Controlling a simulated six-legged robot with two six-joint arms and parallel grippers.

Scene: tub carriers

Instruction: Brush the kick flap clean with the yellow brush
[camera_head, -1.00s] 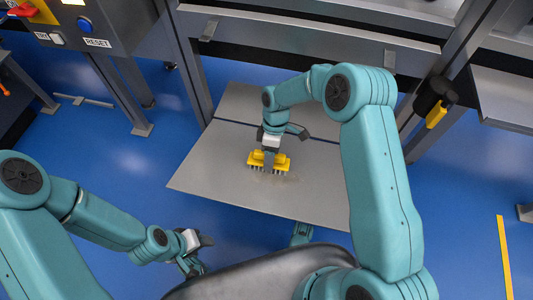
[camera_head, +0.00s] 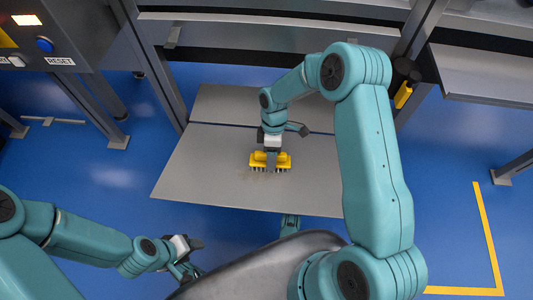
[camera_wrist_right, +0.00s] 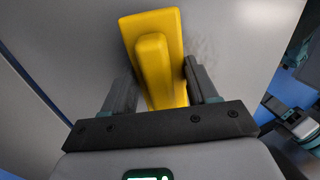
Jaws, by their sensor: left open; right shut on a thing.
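The kick flap (camera_head: 215,178) is a flat grey panel low in front of the machine. A faint brownish smudge shows on it near the brush, and a faint mark (camera_wrist_right: 204,50) shows beside the brush in the right wrist view. My right gripper (camera_head: 271,158) is shut on the yellow brush (camera_head: 284,160), which is held bristles down at the flap; I cannot tell if the bristles touch. The right wrist view shows the yellow brush (camera_wrist_right: 152,30) between the two fingers. My left gripper (camera_head: 190,258) is open and empty, low at the left over the blue floor.
A control box with a blue RESET button (camera_head: 44,45) stands at the upper left. A grey post (camera_head: 150,60) rises beside the flap. A black and yellow fitting (camera_head: 403,94) is at the right. Blue floor lies open around the flap.

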